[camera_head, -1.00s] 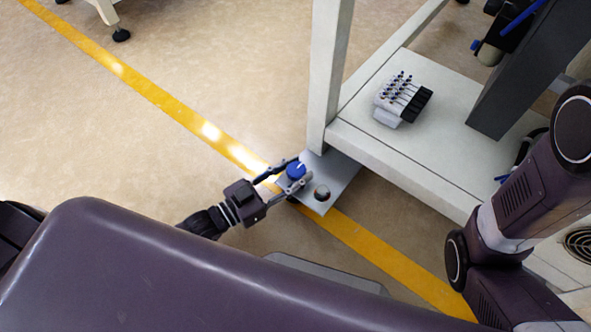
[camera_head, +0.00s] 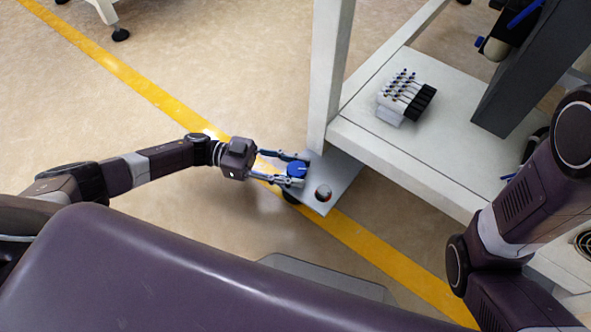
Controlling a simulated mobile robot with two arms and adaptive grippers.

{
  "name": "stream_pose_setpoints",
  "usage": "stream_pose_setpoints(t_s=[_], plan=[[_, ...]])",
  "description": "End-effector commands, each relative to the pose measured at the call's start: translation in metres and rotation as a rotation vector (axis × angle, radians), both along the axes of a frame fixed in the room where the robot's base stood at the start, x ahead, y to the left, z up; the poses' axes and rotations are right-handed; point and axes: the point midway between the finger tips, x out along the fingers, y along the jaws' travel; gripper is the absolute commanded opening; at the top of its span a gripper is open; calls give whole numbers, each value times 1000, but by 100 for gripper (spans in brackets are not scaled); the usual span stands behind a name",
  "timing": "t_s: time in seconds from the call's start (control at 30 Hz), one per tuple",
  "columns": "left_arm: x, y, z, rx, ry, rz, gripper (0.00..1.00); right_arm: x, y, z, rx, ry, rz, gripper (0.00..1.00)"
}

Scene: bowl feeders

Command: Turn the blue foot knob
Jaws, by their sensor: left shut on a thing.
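The blue foot knob (camera_head: 297,170) sits on a grey metal foot plate (camera_head: 338,179) at the bottom of the white frame's leg. My left gripper (camera_head: 298,170) reaches in from the left, low over the floor, with one finger on each side of the knob. It is shut on the knob, and the fingers hide parts of its sides. My right arm (camera_head: 510,205) stands at the right edge; its gripper is out of view.
The white frame leg (camera_head: 330,75) rises just behind the knob. A white shelf (camera_head: 425,150) carries a valve block (camera_head: 405,97) with blue fittings. A round hole (camera_head: 323,193) lies beside the knob in the plate. Open floor with a yellow line (camera_head: 130,82) lies to the left.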

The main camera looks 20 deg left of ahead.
Motion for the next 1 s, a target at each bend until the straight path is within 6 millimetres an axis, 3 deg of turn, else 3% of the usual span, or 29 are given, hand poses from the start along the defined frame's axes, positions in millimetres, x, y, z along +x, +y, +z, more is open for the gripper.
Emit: stream_pose_setpoints(t_s=[0.4,1.0], plan=[[2,-1,0,-1,-1,-236,10,0,0,-1,0,0,0,82],[1,-1,0,-2,-1,-380,10,0,0,-2,0,0,1,82]])
